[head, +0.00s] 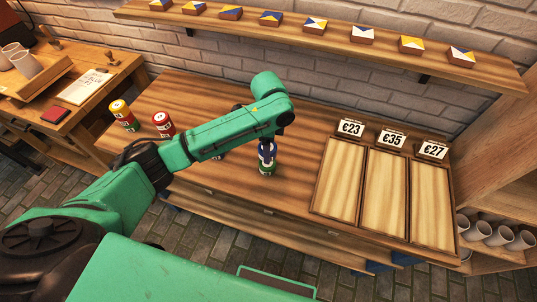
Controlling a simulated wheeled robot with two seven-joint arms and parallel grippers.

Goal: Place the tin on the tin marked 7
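My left arm reaches over the wooden counter, and its gripper (267,143) points down onto a blue tin (265,153). The gripper appears closed around this tin, though its fingers are small and partly hidden. A green tin (267,168) is directly below the blue one; I cannot tell whether they touch. At the left of the counter is a yellow tin (119,107) with green below it, and right of it a red tin (162,121). My forearm hides part of the counter behind it. The number 7 is not readable on any tin. My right gripper is out of view.
Three shallow wooden trays (387,193) with price cards lie on the counter's right side. A shelf (330,38) with several painted tiles runs along the brick wall. A side table (66,105) stands left. Cups (499,235) lie in shelving at lower right.

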